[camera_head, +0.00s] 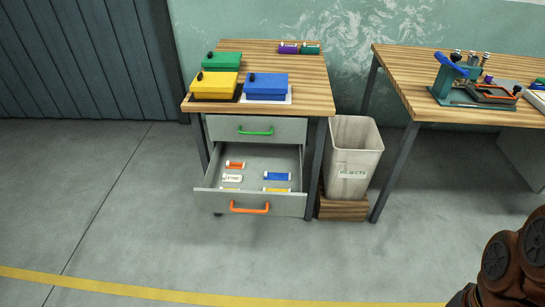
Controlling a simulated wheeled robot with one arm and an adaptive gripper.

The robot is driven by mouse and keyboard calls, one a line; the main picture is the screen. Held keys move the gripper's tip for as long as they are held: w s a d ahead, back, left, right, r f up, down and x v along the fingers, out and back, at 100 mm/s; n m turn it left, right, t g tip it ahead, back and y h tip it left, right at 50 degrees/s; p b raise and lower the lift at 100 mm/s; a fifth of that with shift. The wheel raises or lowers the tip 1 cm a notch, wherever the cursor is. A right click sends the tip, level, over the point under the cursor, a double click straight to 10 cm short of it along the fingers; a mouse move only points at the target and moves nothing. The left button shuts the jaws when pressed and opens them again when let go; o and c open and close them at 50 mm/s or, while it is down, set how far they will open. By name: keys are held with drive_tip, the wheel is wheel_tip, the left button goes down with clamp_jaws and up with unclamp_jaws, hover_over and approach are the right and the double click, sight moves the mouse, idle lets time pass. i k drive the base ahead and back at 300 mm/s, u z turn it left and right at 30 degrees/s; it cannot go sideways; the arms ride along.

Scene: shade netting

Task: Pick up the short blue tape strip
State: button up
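A short blue strip with pale ends (278,176) lies flat in the open lower drawer (209,200), right of its middle. It looks like the blue tape strip, though it is small in the picture. An orange strip (235,165) lies behind and left of it. A yellow strip (276,189) lies just in front of it, near the drawer front. Part of my arm (510,262) shows at the bottom right corner, well away from the drawer. My gripper is not in view.
The drawer has an orange handle (249,208). A closed drawer with a green handle (255,132) is above it. A rejects bin (353,157) stands close on the right, beside a second table (455,117). The floor in front is clear.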

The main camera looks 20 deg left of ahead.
sight(267, 175)
drive_tip(key=u, duration=0.6)
drive_tip(key=i, duration=1)
drive_tip(key=u, duration=1.6)
drive_tip(key=i, duration=0.4)
drive_tip(key=u, duration=0.3)
